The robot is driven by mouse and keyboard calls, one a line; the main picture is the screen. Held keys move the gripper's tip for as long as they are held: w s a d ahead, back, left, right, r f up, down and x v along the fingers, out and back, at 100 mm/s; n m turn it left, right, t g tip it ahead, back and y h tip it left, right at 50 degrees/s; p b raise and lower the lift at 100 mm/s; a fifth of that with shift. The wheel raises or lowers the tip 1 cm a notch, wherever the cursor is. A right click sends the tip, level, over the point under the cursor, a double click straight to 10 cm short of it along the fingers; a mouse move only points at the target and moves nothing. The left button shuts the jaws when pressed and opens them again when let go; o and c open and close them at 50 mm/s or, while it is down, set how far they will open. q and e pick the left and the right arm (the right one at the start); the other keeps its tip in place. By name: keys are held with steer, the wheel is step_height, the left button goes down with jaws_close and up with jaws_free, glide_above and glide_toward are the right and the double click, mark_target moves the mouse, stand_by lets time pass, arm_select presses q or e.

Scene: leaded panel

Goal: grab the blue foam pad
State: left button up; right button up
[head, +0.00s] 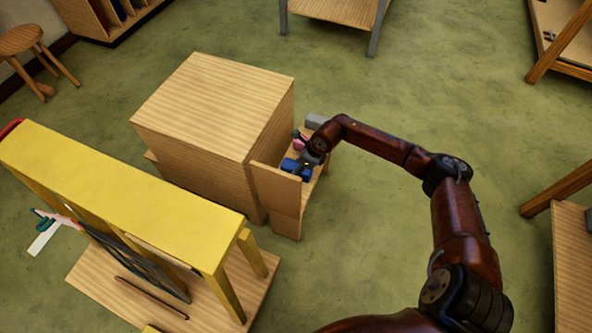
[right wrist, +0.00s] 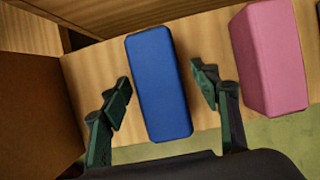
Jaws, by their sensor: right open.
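The blue foam pad (right wrist: 158,85) is a rounded blue block lying on a wooden surface, in an open drawer or shelf (head: 275,195) at the right side of the wooden cabinet in the head view. It also shows in the head view (head: 291,167). My right gripper (right wrist: 160,92) is open, with one dark green finger on each side of the pad. Gaps show between the fingers and the pad, so neither appears to touch it. My left gripper is not in view.
A pink block (right wrist: 268,58) lies just right of the right finger. A grey block (head: 317,121) is at the far end. The wooden cabinet (head: 215,105) stands left of my right gripper. A yellow frame (head: 130,180) stands at the left.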

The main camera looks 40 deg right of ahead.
steer(key=shift+f, duration=0.25)
steer(key=shift+c, duration=0.6)
steer(key=c, duration=0.9)
